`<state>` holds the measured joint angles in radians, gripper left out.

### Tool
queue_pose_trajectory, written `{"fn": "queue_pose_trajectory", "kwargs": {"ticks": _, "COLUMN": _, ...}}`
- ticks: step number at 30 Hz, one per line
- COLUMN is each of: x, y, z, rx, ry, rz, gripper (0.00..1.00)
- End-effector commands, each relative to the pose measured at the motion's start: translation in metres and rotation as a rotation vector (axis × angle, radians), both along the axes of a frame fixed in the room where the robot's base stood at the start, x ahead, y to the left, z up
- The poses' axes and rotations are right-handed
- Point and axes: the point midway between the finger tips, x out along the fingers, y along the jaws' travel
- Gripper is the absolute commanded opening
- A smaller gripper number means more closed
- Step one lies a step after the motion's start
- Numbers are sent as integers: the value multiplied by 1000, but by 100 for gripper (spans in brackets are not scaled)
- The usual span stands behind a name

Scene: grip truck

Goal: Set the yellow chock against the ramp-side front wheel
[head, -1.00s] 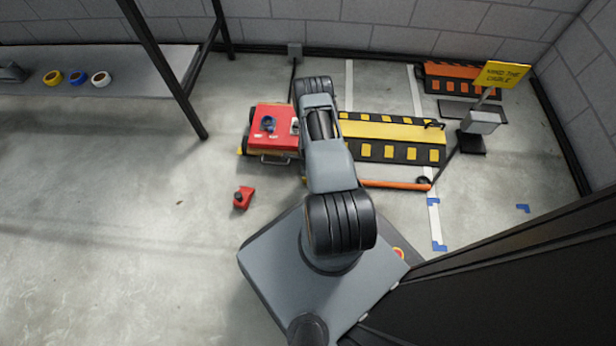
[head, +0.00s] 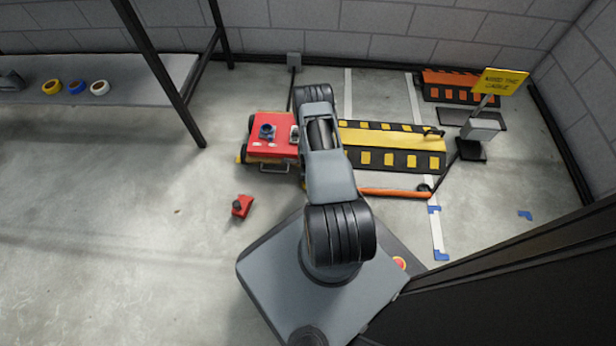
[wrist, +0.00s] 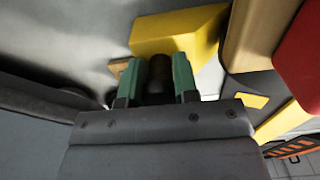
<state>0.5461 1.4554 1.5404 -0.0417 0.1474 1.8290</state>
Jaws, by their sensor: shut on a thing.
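The yellow chock (wrist: 180,32) is a wedge-like block just beyond my fingertips in the wrist view. My gripper (wrist: 158,78) has green finger pads, shut on a dark upright knob that appears to belong to the chock. The red cart (head: 270,132) stands on the floor left of my arm in the head view; its red body (wrist: 300,60) is at the right in the wrist view. My arm hides the cart's ramp-side front wheel and my gripper in the head view. I cannot tell whether the chock touches a wheel.
A yellow and black ramp (head: 390,140) lies right of the cart. An orange bar (head: 393,192) lies along its near side. A red block with a dark knob (head: 241,206) sits on open floor at the left. A sign (head: 500,80) stands at the right.

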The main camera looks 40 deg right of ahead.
Motion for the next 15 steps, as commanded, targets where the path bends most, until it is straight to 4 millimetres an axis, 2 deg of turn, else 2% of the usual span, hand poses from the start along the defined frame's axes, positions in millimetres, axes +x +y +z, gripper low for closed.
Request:
{"fn": "queue_pose_trajectory", "kwargs": {"ticks": 5, "x": 0, "y": 0, "z": -2, "rx": -1, "ry": -1, "rz": 0, "gripper": 0}}
{"fn": "queue_pose_trajectory", "kwargs": {"ticks": 6, "x": 0, "y": 0, "z": -1, "rx": -1, "ry": -1, "rz": 0, "gripper": 32}}
{"fn": "queue_pose_trajectory", "kwargs": {"ticks": 15, "x": 0, "y": 0, "z": -1, "rx": 0, "ry": 0, "rz": 0, "gripper": 58}}
